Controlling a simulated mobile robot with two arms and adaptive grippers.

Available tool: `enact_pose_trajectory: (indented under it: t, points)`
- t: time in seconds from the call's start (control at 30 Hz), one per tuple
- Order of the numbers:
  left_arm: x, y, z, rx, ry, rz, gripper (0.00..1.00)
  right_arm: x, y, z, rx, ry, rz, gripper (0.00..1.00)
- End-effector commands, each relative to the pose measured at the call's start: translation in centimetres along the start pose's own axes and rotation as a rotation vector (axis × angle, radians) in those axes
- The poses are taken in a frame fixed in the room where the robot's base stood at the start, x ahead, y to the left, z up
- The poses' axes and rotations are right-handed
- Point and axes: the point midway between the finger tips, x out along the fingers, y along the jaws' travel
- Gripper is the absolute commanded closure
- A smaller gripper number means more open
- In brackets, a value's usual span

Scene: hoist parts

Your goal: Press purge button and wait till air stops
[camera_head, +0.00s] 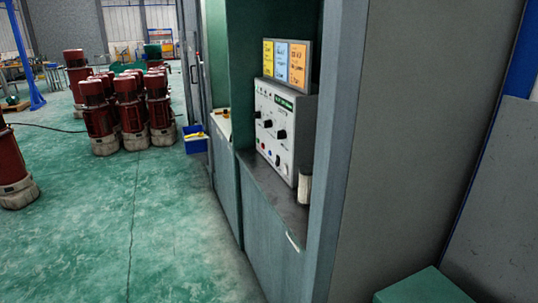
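A white control panel (279,128) stands on a dark counter inside a green-grey cabinet bay, right of the picture's middle. It has several black knobs and a row of small indicator lights near the top. Small coloured buttons (266,150) sit low on its face. Their labels are too small to read, so I cannot tell which one is the purge button. Neither of my grippers is in view, and nothing touches the panel.
Yellow, blue and orange label cards (284,62) stand above the panel. A pale cylinder (305,186) stands on the counter (277,193). A grey wall (425,130) and green box (424,288) are at right. Red motors (128,112) stand left; the green floor (110,230) is clear.

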Motion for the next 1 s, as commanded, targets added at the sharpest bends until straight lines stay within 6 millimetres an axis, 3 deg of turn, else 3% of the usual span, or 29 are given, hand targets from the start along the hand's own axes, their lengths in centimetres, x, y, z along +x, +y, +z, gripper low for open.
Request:
enact_pose_trajectory:
  t: [0.13,0.47,1.0]
  points:
    - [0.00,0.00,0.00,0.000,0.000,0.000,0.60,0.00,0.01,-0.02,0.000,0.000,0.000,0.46]
    - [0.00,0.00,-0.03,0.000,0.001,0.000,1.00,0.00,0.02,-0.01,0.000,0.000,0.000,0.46]
    - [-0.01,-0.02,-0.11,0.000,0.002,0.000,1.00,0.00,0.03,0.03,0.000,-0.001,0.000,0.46]
